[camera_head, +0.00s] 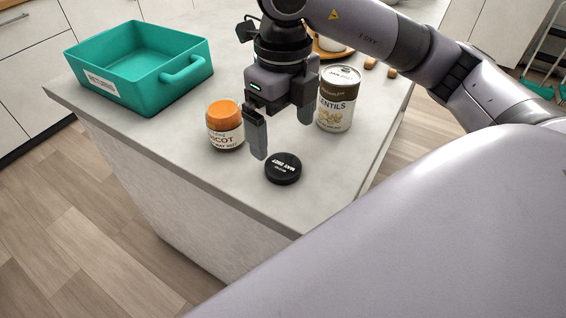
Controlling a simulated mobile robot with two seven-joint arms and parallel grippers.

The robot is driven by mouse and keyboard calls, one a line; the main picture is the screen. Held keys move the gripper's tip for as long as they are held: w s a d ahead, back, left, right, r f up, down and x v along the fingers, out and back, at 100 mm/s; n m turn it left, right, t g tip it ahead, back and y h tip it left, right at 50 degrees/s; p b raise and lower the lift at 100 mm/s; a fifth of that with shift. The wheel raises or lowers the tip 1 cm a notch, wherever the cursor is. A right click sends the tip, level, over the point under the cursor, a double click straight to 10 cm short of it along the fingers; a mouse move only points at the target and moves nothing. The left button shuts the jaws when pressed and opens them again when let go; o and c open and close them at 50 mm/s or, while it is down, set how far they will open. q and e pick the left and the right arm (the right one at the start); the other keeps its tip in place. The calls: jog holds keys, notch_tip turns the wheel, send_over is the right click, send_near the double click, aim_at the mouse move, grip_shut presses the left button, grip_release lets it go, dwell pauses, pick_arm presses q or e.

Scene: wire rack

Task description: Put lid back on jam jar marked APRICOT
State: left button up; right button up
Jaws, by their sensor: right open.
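The jam jar (226,133) stands upright on the counter. Its top is orange and its white label shows letters ending in "COT"; the rest is turned out of sight. A round black lid (283,169) lies flat on the counter, apart from the jar and to its right, with white print that seems to read "MAY 2027". My right gripper (281,138) is open and points down above the counter, just behind the lid in the picture, between the jar and a can. Nothing shows between its fingers. My left gripper is not in view.
A lentils can (337,103) stands close to the right of my right gripper. A teal bin (142,77) with a handle sits at the back left. An item on a wooden piece (326,51) is partly hidden behind my arm. The counter (187,130) is clear left of the jar; its edge lies close in front of the lid.

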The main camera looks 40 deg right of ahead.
aim_at(283, 166)
jog(key=shift+f, duration=0.95)
notch_tip(283, 166, down, 5)
jog(key=shift+s+f, duration=0.15)
jog(key=shift+a, duration=0.1)
jog(key=c, duration=1.1)
